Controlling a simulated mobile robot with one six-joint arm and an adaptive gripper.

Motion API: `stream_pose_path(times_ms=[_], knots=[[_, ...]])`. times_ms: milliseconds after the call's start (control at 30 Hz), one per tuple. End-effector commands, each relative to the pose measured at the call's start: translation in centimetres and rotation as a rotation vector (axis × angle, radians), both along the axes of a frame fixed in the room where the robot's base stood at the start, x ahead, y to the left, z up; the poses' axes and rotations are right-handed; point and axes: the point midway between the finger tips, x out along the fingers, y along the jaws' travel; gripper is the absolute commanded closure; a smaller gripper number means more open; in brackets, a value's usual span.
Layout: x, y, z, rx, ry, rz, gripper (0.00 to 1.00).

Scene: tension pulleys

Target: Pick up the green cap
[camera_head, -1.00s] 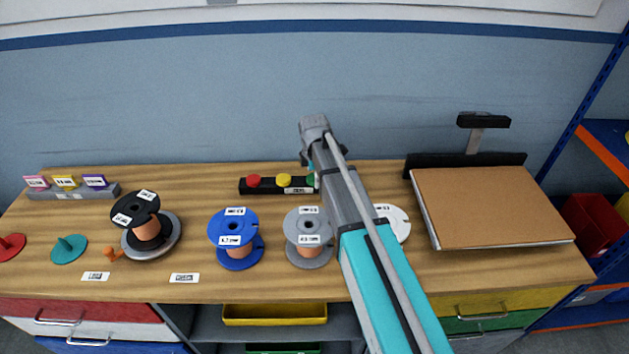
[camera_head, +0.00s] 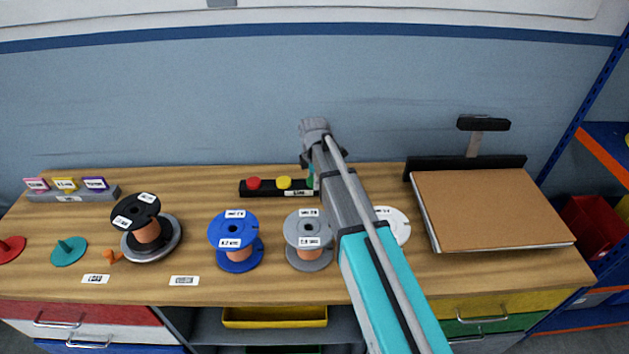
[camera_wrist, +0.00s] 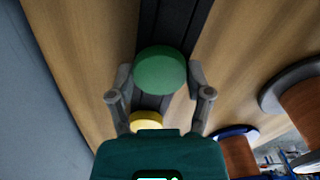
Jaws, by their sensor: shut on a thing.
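The round green cap (camera_wrist: 160,72) shows in the wrist view between the two fingertips of my gripper (camera_wrist: 161,78), which is shut on it from both sides. It is over the black rack (camera_wrist: 176,18); I cannot tell whether it still touches the rack. In the head view, only a sliver of the green cap (camera_head: 311,181) shows at the right end of the rack (camera_head: 268,187). My arm hides the rest of it and most of my gripper there.
A yellow cap (camera_head: 284,183) and a red cap (camera_head: 253,183) sit on the rack to the left. A blue spool (camera_head: 233,227), a grey spool (camera_head: 304,224) and a white spool (camera_head: 393,217) stand in front. A brown board (camera_head: 490,205) lies to the right.

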Motion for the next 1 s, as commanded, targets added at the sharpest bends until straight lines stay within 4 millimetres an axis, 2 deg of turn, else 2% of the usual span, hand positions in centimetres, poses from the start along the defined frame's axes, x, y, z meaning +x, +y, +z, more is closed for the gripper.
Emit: stream_pose_path(times_ms=[267, 567, 1000], knots=[[0.0, 0.0, 0.9, 0.000, 0.000, 0.000, 0.65], [0.0, 0.0, 3.4, 0.000, 0.000, -0.001, 0.65], [-4.2, 0.6, 8.5, 0.000, 0.000, 0.000, 0.65]])
